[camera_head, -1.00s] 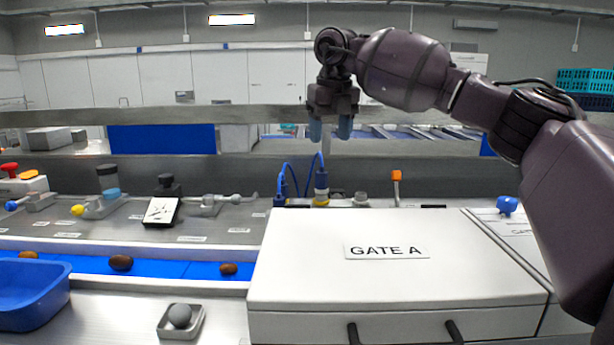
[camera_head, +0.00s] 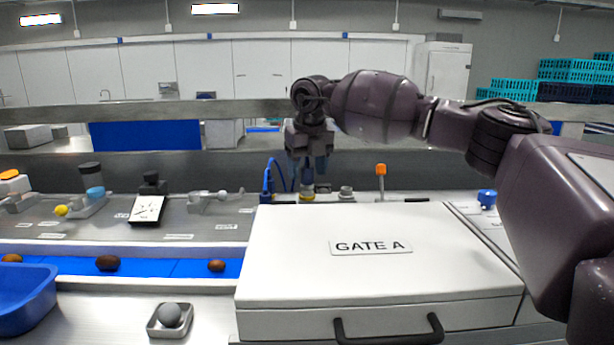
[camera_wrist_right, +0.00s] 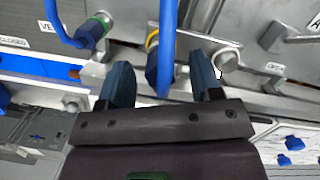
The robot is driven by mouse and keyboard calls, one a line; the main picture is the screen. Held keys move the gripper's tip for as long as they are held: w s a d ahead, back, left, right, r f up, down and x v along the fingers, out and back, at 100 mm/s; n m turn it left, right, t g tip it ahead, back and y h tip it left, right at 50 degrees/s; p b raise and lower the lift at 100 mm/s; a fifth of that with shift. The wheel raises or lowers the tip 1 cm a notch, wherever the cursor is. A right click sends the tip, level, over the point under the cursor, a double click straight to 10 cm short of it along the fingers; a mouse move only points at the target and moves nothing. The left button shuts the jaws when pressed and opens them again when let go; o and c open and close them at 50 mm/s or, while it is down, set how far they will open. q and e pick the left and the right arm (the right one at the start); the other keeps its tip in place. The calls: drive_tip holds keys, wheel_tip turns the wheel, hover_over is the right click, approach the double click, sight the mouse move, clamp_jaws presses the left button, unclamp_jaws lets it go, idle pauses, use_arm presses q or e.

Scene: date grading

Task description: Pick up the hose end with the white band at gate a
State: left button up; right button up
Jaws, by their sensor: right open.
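A blue hose end (camera_head: 307,188) stands behind the GATE A box, over a yellow ring; a white band on it is too small to make out. In the right wrist view, this hose end (camera_wrist_right: 152,72) and its blue hose lie between the fingers of my right gripper (camera_wrist_right: 162,82). The fingers are open, with gaps visible beside the hose. In the head view, my right gripper (camera_head: 307,168) hangs pointing down just above that hose end. A second blue hose end (camera_head: 266,184) stands to its left; it shows a green ring in the wrist view (camera_wrist_right: 92,32). My left gripper is not visible.
The white GATE A box (camera_head: 300,270) stands in front of the hoses. An orange-topped post (camera_head: 381,175) and a grey round fitting (camera_head: 346,192) stand to the right. A blue tub (camera_head: 30,305) and a small tray (camera_head: 155,325) are at the lower left.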

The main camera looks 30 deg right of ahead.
drive_tip(key=shift+f, duration=0.5)
clamp_jaws()
drive_tip(key=shift+r, duration=0.1)
